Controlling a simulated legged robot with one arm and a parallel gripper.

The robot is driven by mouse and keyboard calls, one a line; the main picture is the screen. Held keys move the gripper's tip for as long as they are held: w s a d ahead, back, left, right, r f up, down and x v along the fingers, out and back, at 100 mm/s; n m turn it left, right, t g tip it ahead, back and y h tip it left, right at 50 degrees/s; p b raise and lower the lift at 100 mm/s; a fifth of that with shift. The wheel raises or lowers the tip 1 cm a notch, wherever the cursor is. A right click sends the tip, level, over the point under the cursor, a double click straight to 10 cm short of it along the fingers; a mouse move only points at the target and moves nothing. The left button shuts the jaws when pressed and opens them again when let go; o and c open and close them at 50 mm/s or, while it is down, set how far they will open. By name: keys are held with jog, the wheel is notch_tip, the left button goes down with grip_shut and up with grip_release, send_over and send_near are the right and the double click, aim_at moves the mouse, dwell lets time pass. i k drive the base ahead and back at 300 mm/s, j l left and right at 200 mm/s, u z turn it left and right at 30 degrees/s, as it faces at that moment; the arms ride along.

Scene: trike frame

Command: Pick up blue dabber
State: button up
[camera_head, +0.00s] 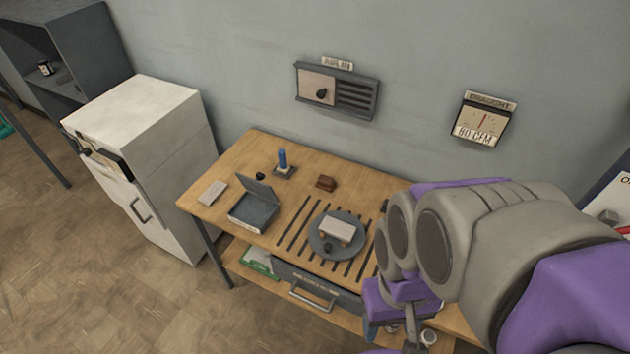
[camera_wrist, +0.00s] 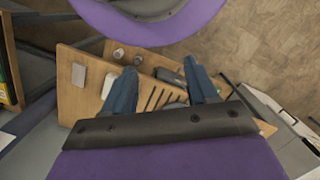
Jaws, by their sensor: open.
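The blue dabber (camera_head: 283,158) stands upright in a small dark holder (camera_head: 284,172) near the back edge of the wooden table (camera_head: 222,165), left of centre in the head view. I cannot make it out in the wrist view. My gripper (camera_wrist: 161,66) shows two blue fingers spread apart with nothing between them. In the head view my arm covers the right part of the table, and the gripper is low and mostly hidden, well to the right of and apart from the dabber.
An open grey box (camera_head: 253,210) stands in front of the dabber, a brown block (camera_head: 326,182) to its right. A round grey plate (camera_head: 323,245) bearing a pale block sits on the slotted tabletop. A white cabinet (camera_head: 150,115) stands left; a wall box (camera_head: 336,90) hangs above.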

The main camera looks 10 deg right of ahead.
aim_at(282, 168)
jog(key=i+j+z, duration=0.1)
jog(key=j, duration=0.25)
jog(key=i+j+z, duration=0.1)
jog(key=i+j, duration=0.15)
jog(key=i+j+z, duration=0.1)
jog(key=j, duration=0.4)
jog(key=i+j+z, duration=0.1)
jog(key=i+j, duration=0.15)
jog(key=i+j+z, duration=0.1)
jog(key=j, duration=0.4)
jog(key=i+j+z, duration=0.1)
jog(key=j, duration=0.3)
jog(key=i+j+z, duration=0.1)
jog(key=j, duration=0.35)
